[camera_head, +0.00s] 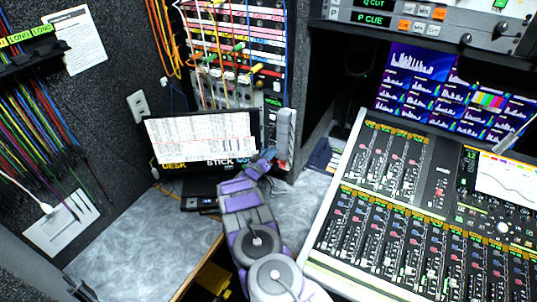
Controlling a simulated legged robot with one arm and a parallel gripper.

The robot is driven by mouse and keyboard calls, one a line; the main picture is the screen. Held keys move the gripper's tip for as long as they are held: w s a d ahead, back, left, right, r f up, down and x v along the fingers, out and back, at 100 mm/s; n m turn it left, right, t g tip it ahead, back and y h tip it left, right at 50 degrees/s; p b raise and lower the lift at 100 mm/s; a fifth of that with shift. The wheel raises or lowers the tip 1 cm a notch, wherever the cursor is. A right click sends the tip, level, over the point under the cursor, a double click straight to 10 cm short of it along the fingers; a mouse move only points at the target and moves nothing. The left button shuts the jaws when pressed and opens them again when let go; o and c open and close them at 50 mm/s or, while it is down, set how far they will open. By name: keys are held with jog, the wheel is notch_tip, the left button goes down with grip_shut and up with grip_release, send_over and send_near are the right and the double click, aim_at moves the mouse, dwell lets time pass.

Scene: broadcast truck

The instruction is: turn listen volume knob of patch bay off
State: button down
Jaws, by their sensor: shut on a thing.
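The patch bay (240,45) stands at the back centre, a rack with rows of jacks and coloured cords plugged into it. My purple and grey arm reaches up from the bottom centre. My gripper (268,154) is at the lower right part of the rack, just right of the monitor's lower corner. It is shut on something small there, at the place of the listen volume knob. The knob itself is hidden behind the fingers, so its setting cannot be seen.
A monitor (203,137) stands close left of my gripper. A grey upright unit (285,130) is close on the right. A mixing console (400,215) fills the right side. The grey desk top (145,240) is mostly clear at left.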

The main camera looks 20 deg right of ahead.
jog(key=shift+a+f+n, duration=0.1)
jog(key=shift+f+n, duration=0.05)
jog(key=shift+n, duration=1.85)
jog(key=shift+a+f+n, duration=0.1)
jog(key=shift+f+n, duration=0.05)
jog(key=shift+n, duration=1.85)
jog(key=c, duration=0.9)
grip_release()
jog(key=shift+o, duration=0.2)
jog(key=shift+r, duration=0.15)
jog(key=p+v, duration=0.2)
jog(key=v, duration=1.5)
jog(key=shift+a, duration=0.2)
jog(key=shift+s, duration=0.1)
